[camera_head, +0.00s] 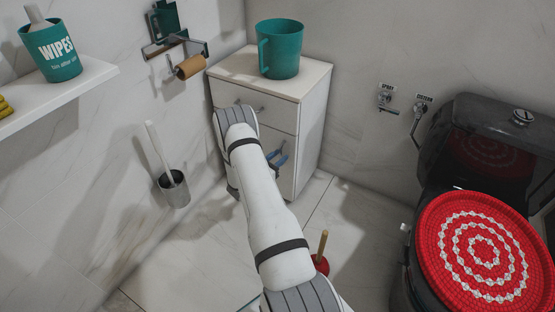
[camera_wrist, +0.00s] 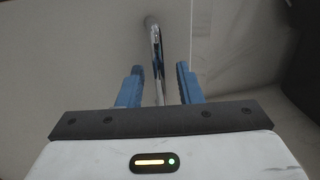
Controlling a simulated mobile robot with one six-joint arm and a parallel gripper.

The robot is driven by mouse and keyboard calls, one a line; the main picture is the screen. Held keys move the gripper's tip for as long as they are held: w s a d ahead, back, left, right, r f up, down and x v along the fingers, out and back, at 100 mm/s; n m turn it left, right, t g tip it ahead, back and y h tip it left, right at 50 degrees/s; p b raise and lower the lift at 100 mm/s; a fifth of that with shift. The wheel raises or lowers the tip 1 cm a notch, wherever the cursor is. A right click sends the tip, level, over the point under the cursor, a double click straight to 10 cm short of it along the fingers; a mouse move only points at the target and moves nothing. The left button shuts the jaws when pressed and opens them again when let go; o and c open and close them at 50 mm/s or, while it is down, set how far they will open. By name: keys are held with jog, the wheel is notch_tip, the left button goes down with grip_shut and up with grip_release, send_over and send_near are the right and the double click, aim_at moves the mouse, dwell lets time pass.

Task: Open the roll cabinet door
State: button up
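The white cabinet (camera_head: 308,130) stands in the corner, with a drawer (camera_head: 280,112) above and a door below, partly hidden by my arm. The door looks closed. My gripper (camera_head: 281,158) is in front of the door, its blue fingers near the door's right side. In the wrist view a chrome bar handle (camera_wrist: 156,50) runs upright between the two fingers of my gripper (camera_wrist: 160,72). The fingers are open, with a gap on each side of the handle.
A green mug (camera_head: 280,48) stands on the cabinet top. A toilet with a red lid cover (camera_head: 482,250) is at right. A plunger (camera_head: 321,262) stands on the floor near my arm. A toilet brush holder (camera_head: 174,188) is at left. Floor shows between cabinet and toilet.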

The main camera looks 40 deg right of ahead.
grip_shut()
dwell(0.5)
